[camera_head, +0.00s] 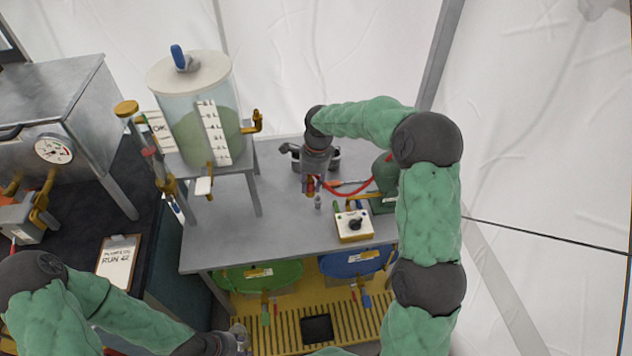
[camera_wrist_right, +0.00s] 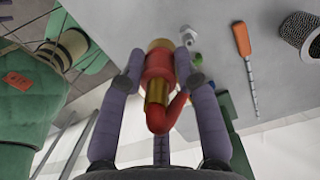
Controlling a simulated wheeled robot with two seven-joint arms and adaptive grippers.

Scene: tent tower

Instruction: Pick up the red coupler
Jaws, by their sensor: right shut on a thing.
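The red coupler (camera_wrist_right: 158,68) with brass parts sits between the two fingers of my right gripper (camera_wrist_right: 160,62) in the right wrist view. The right gripper is shut on it. In the head view the right gripper (camera_head: 309,182) points down over the grey table, with the coupler (camera_head: 309,188) small at its tips. A red hose (camera_head: 352,191) runs from the coupler toward a green unit. Whether the coupler touches the table is unclear. My left gripper (camera_head: 240,338) shows partly at the bottom edge, and its fingers are not clear.
A white box with a black knob (camera_head: 354,225) and a small fitting (camera_head: 318,202) are near the right gripper. An orange-handled screwdriver (camera_wrist_right: 241,40) lies on the table. A large tank (camera_head: 195,110) stands left. The table (camera_head: 225,258) is clear at front left.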

